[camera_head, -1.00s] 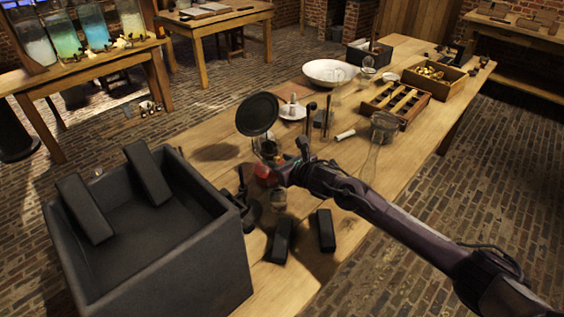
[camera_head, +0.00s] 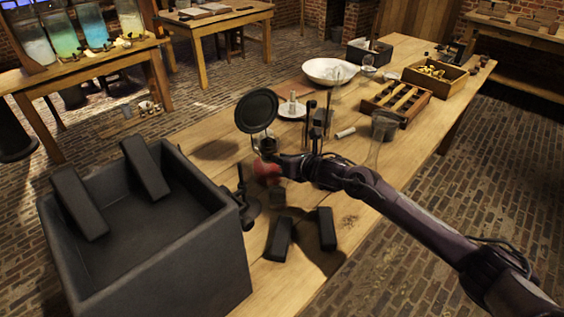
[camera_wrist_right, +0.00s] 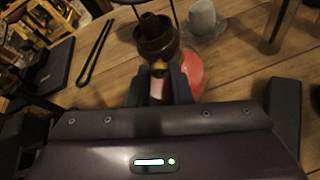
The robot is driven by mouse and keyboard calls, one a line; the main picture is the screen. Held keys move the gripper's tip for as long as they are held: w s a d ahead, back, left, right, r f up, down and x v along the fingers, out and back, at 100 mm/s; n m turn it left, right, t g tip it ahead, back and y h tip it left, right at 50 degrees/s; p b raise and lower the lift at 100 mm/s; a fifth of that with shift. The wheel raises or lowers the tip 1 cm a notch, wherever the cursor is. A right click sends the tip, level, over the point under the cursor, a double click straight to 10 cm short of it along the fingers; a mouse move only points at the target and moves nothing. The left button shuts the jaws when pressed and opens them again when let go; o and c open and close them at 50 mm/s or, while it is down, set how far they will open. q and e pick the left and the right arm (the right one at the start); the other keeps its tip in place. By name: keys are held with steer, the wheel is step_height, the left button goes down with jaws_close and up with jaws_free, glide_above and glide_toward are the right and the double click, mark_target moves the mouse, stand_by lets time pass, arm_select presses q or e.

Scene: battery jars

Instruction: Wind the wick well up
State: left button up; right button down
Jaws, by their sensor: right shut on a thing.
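The oil lamp has a red reservoir (camera_head: 265,172) and a dark brass burner (camera_head: 267,146), and stands on the bench in front of my right gripper (camera_head: 278,160). In the right wrist view the burner (camera_wrist_right: 155,38) is upright just beyond the fingertips, with the red reservoir (camera_wrist_right: 190,75) below it. A small brass wick knob (camera_wrist_right: 159,68) sticks out from the burner between my fingers, and the right gripper is shut on it. The wick itself is hidden inside the burner. My left gripper is not in view.
A round black disc (camera_head: 257,111) on a stand rises behind the lamp. A large black open box (camera_head: 200,262) fills the near left. Two dark blocks (camera_head: 326,229) lie in front. A glass chimney (camera_head: 383,130) stands to the right, near a wooden divided tray (camera_head: 420,112).

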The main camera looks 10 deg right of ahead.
arm_select(q)
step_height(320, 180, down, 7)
steer(key=b, duration=0.6)
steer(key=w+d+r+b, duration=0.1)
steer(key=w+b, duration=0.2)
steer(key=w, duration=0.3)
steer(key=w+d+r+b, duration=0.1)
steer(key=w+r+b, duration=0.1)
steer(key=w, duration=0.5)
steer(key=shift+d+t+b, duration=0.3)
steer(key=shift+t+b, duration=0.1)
steer(key=shift+b, duration=0.1)
arm_select(e)
steer(key=shift+w+d+f+m+t+y, duration=0.15)
steer(key=shift+f+m+t+y, duration=0.2)
steer(key=shift+m+y, duration=1.5)
steer(key=shift+s+d+f+m+t+y, duration=0.1)
steer(key=shift+f+m+t+y, duration=0.3)
steer(key=shift+m, duration=2.9)
steer(key=shift+w+d+f+m+t+y, duration=0.2)
steer(key=shift+m+y, duration=1.05)
steer(key=shift+m, duration=1.3)
steer(key=shift+s+r, duration=0.1)
steer(key=c, duration=1.3)
jaws_free()
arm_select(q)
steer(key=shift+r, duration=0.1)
arm_select(e)
steer(key=shift+r, duration=0.1)
